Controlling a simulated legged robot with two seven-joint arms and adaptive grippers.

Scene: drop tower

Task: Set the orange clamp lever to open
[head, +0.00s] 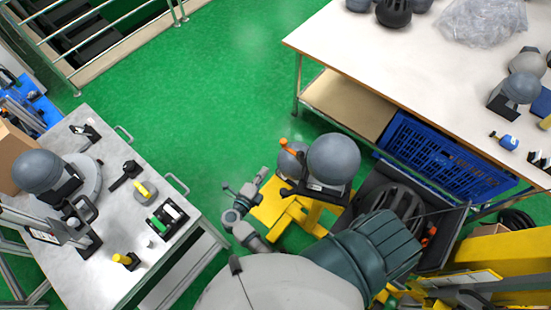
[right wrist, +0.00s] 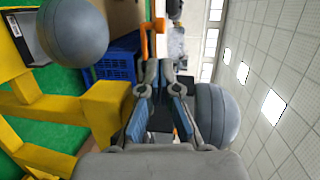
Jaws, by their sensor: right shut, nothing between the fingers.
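The orange clamp lever (head: 290,147) sticks out beside two grey balls on the yellow drop tower (head: 312,217). In the right wrist view the lever (right wrist: 146,40) lies just beyond my fingertips, a little left of them. My right gripper (head: 254,188) is left of and nearer than the lever in the head view, apart from it. In the right wrist view its fingers (right wrist: 160,72) are together with nothing between them. The lever's pivot is partly hidden, so I cannot tell its setting. My left gripper does not show.
A large grey ball (head: 333,158) sits beside the lever; a grey ball (right wrist: 72,30) also shows close in the right wrist view. A blue crate (head: 440,160) is under the right table (head: 420,70). A grey workbench (head: 100,275) with clamps stands left. Green floor (head: 210,90) lies between.

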